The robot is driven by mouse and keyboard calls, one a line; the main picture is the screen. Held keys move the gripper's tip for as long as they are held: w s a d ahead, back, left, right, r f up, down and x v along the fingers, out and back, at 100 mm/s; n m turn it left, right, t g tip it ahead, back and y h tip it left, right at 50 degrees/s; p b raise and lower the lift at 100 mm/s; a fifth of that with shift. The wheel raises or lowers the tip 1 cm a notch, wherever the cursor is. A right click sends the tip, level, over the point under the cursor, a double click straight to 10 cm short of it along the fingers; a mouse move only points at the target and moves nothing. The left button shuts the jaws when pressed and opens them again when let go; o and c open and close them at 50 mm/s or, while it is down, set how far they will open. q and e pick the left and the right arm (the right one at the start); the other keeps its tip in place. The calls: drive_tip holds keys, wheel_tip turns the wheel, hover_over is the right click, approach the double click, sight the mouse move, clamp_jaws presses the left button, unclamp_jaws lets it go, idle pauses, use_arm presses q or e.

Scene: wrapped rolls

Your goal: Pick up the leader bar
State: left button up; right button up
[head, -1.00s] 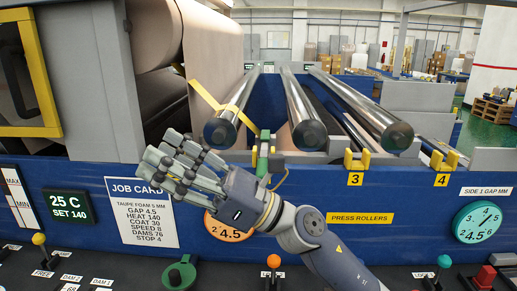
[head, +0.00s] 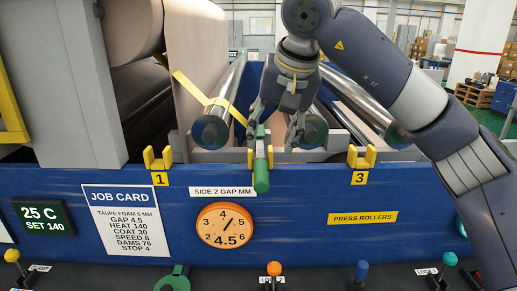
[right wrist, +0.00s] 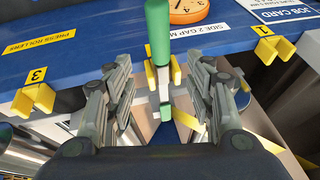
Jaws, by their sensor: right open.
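The leader bar appears to be the green-handled bar (head: 261,172) at the front edge of the machine, between yellow holders 1 and 3. Its green handle sticks out toward me over the blue panel, and a yellow strap (head: 196,92) runs up and left from near its rear. In the right wrist view the green handle (right wrist: 159,32) leads to a pale shaft seated in a yellow holder (right wrist: 163,75). My right gripper (head: 275,125) points down over the bar, its fingers open. In the right wrist view the right gripper (right wrist: 162,85) has one finger either side of the bar, apart from it. My left gripper is out of view.
Shiny press rollers (head: 211,130) lie behind the front edge, close around my right fingers. Yellow holder 1 (head: 158,158) and yellow holder 3 (head: 361,157) flank the bar. The dial (head: 226,225) and several control knobs sit below on the panel.

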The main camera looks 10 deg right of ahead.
sight(262, 163)
drive_tip(key=p+x, duration=0.1)
drive_tip(key=x, duration=0.3)
drive_tip(key=shift+w+f, duration=0.15)
drive_tip(key=shift+f, duration=0.1)
drive_tip(key=p+x, duration=0.3)
drive_tip(key=x, duration=0.1)
drive_tip(key=shift+w+f, duration=0.2)
drive_tip(key=shift+w, duration=0.05)
drive_tip(key=shift+w+f, duration=0.15)
drive_tip(key=shift+f, duration=0.1)
drive_tip(key=shift+r, duration=0.1)
clamp_jaws()
